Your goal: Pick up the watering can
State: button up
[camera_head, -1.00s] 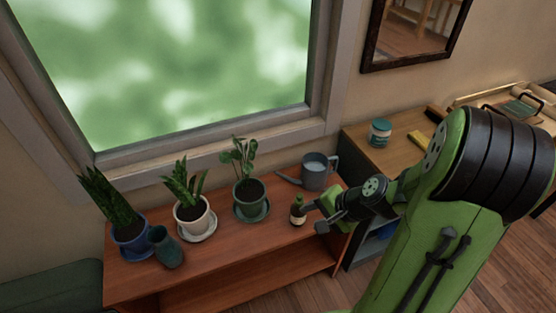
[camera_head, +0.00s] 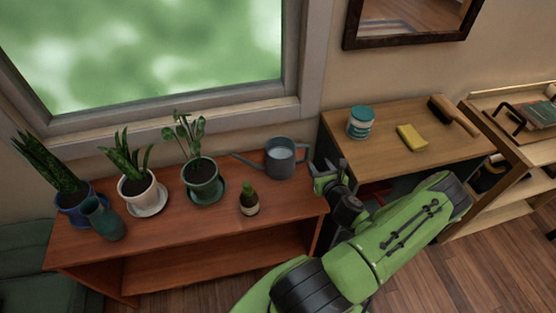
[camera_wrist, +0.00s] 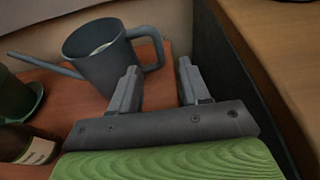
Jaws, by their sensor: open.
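The grey watering can (camera_head: 281,159) stands upright on the right end of the reddish wooden shelf, near the wall. Its spout points left and its handle faces right. It also shows in the wrist view (camera_wrist: 101,60), with the handle at its right side. My gripper (camera_head: 325,163) is open and empty, just right of the can near its handle in the head view. In the wrist view, its two fingers (camera_wrist: 158,80) stand apart, with the left finger overlapping the can's lower right. I cannot tell whether it touches.
A small bottle (camera_head: 249,201) stands in front of the can. A potted plant in a green pot (camera_head: 202,178) is to the left, with other pots beyond. A higher wooden desk (camera_head: 385,150) borders the shelf's right end, carrying a jar (camera_head: 361,122) and yellow sponge (camera_head: 411,137).

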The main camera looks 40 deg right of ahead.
aim_at(308, 151)
jog(key=x, duration=0.5)
jog(key=shift+w+d+f, duration=0.15)
jog(key=shift+w+d, duration=0.05)
jog(key=shift+w, duration=0.05)
jog(key=x, duration=0.2)
jog(key=b+x, duration=0.1)
jog(key=x, duration=0.2)
jog(key=shift+w+a+f, duration=0.1)
jog(key=shift+w+f, duration=0.05)
jog(key=shift+w, duration=0.2)
grip_shut()
dwell(0.4)
